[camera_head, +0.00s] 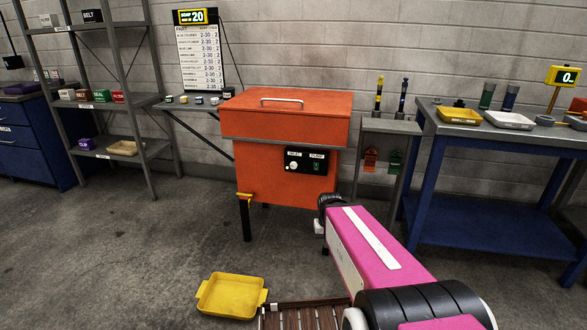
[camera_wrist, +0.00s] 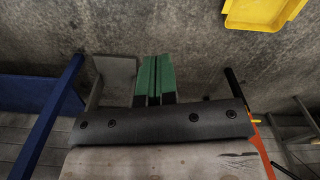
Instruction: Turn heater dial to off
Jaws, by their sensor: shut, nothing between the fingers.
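The heater dial (camera_head: 293,165) is a small pale round knob under the left label on the black control panel (camera_head: 306,160). The panel is on the front of the orange machine (camera_head: 260,188); which way the dial points is too small to tell. My gripper (camera_wrist: 155,60) shows in the wrist view as two green fingers side by side, shut and empty, over the floor. It is apart from the dial. The dial is not visible in the wrist view; only an edge of the orange machine (camera_wrist: 263,148) shows there at the lower right.
A yellow tray (camera_head: 231,296) lies on the floor in front of the machine. A narrow grey stand (camera_head: 391,126) and a blue workbench (camera_head: 490,220) are to the right. A grey shelf rack (camera_head: 111,107) is at the left. Floor in front of the machine is mostly clear.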

